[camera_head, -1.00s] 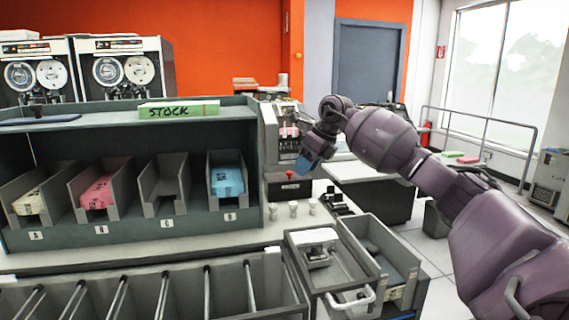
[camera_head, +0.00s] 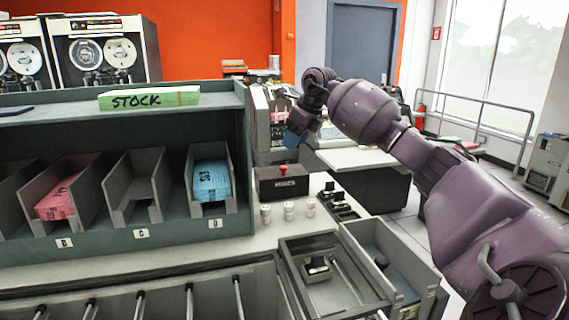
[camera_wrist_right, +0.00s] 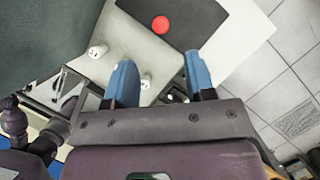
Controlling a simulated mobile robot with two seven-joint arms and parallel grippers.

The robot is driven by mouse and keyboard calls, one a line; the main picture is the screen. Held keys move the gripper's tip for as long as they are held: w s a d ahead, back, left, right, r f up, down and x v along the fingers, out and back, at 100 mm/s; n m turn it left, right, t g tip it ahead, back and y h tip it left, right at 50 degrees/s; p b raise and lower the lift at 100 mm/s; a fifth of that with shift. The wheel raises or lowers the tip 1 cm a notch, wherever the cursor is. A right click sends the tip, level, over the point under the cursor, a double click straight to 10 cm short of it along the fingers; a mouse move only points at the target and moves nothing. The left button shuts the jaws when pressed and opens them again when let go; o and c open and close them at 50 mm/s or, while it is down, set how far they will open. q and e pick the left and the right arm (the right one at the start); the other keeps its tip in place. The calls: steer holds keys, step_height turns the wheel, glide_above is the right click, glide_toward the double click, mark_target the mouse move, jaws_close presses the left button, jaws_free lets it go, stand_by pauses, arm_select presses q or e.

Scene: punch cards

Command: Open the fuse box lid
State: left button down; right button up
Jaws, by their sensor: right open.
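The fuse box is a small dark box (camera_head: 282,184) with a red knob (camera_head: 283,169) on top and a pale label on its front, too small to read. It stands shut on the light counter. In the right wrist view its dark top (camera_wrist_right: 185,12) and red knob (camera_wrist_right: 160,25) show beyond the fingers. My right gripper (camera_head: 293,138) is above and behind the box in the head view, apart from the knob. Its blue fingers (camera_wrist_right: 160,78) are open and empty, pointing toward the box.
Several white fuse-like pegs (camera_head: 289,210) stand on the counter in front of the box. Black switches (camera_head: 337,204) lie to its right. The grey card rack (camera_head: 120,232) rises close on the left. An open drawer (camera_head: 318,238) is in front. A machine (camera_head: 270,110) stands behind.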

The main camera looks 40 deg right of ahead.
mark_target(284, 167)
steer(key=x, duration=0.8)
steer(key=shift+w+f, duration=0.1)
steer(key=shift+f, duration=0.15)
jaws_close()
